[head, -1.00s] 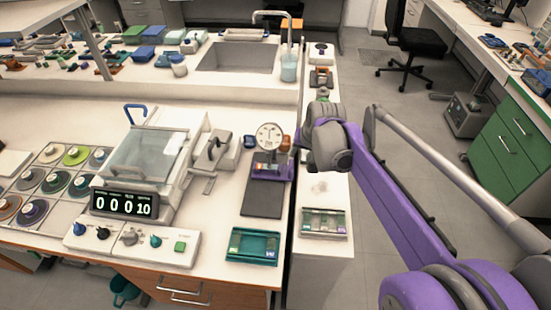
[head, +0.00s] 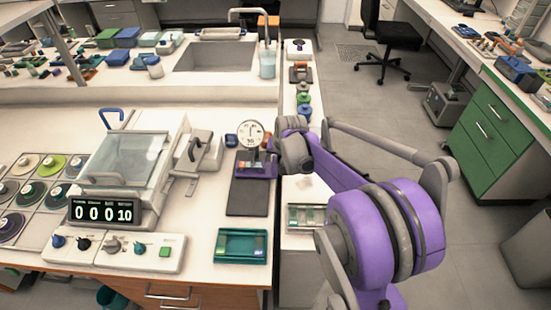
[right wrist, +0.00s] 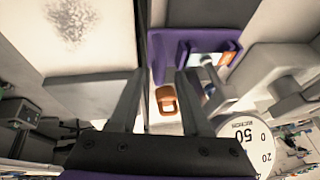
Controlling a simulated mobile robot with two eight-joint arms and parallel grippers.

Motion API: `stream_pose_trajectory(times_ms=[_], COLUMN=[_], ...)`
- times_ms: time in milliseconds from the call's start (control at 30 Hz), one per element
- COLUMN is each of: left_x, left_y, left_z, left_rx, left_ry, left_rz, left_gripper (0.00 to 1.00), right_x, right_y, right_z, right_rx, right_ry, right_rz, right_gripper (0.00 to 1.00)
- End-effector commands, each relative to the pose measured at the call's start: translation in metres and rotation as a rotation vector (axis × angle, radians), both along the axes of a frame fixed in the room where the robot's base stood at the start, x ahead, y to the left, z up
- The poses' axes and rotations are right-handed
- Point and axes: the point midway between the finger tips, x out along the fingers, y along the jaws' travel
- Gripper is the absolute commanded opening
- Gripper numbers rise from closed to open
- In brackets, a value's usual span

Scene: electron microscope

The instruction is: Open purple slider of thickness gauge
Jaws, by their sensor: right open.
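The thickness gauge stands on a dark base plate (head: 248,197) on the bench, with a round white dial (head: 251,133) on top. Its purple slider (head: 262,170) sits below the dial, with a small coloured sample by it. In the right wrist view a purple part (right wrist: 168,42) of the gauge lies just beyond the fingertips, and the dial (right wrist: 243,140) is at lower right. My right gripper (right wrist: 160,80) is open and empty, apart from the purple part as far as I can tell. In the head view it is mostly hidden behind its own wrist, right of the gauge. My left gripper is out of view.
A clear-lidded machine with a 0010 display (head: 103,211) stands left of the gauge. A green tray (head: 241,246) lies in front, and a pale tray (head: 305,218) is on the side bench. An orange-brown object (right wrist: 166,100) shows between the fingers in the wrist view.

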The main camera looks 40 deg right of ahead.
Motion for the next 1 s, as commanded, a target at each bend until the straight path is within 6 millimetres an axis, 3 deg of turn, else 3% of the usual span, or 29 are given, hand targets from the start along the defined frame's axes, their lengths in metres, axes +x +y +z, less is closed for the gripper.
stream_pose_trajectory(times_ms=[233,500,1000], left_x=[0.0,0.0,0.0], left_y=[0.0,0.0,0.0], left_z=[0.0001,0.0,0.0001], left_rx=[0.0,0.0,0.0], left_ry=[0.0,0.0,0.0], left_rz=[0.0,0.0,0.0], left_gripper=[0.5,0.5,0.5], right_x=[0.0002,0.0002,0.0001], right_y=[0.0,0.0,0.0001], right_z=[-0.0003,-0.0003,-0.0001], right_rx=[0.0,0.0,0.0], right_ry=[0.0,0.0,0.0], right_rz=[0.001,0.001,0.001], right_gripper=[0.45,0.0,0.0])
